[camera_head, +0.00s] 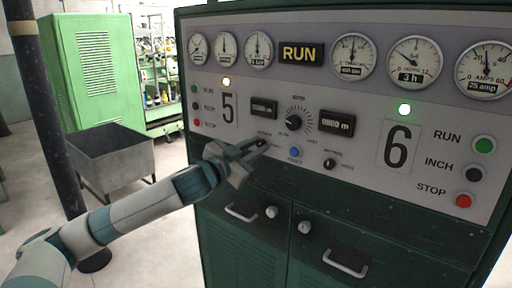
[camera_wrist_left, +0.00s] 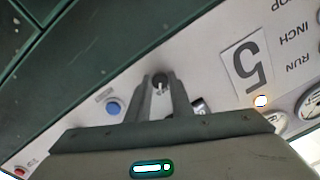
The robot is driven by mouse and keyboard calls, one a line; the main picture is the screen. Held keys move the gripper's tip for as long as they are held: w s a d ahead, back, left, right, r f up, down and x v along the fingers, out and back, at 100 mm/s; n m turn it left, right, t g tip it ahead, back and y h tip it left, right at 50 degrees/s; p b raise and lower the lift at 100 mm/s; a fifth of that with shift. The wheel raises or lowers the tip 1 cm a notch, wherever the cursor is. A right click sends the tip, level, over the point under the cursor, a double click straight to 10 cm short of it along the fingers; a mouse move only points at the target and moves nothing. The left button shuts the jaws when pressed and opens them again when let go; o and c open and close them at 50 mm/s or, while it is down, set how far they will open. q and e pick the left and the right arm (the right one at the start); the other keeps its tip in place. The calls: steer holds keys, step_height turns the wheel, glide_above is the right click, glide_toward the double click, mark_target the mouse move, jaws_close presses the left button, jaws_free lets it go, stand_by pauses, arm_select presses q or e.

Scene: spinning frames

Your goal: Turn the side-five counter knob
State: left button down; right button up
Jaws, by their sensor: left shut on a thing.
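The grey control panel (camera_head: 360,165) has a large 5 (camera_head: 229,107) on its left and a 6 on its right. My left gripper (camera_head: 262,144) reaches the panel below the left counter window (camera_head: 264,107). In the left wrist view the fingers (camera_wrist_left: 160,88) are shut on a small dark knob (camera_wrist_left: 160,79), the side-five counter knob, with a pale mark on its face. The fingers mostly hide this knob in the head view. A similar black knob (camera_head: 330,163) sits to the right, below the right counter window (camera_head: 337,123). My right gripper is not in view.
A blue button (camera_head: 295,152) lies just right of my left gripper, and a large black dial (camera_head: 294,122) is above it. Gauges line the panel's top. Cabinet handles (camera_head: 241,212) are below. A grey bin (camera_head: 112,158) stands on the floor at left.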

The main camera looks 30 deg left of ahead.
arm_select(q)
steer(key=m, duration=0.5)
steer(key=shift+m+p, duration=0.35)
steer(key=shift+m, duration=0.05)
steer(key=m+p, duration=0.1)
steer(key=m, duration=0.4)
steer(key=shift+m, duration=0.3)
steer(key=shift+h, duration=0.3)
steer(key=c, duration=1.6)
jaws_free()
steer(key=shift+o, duration=0.2)
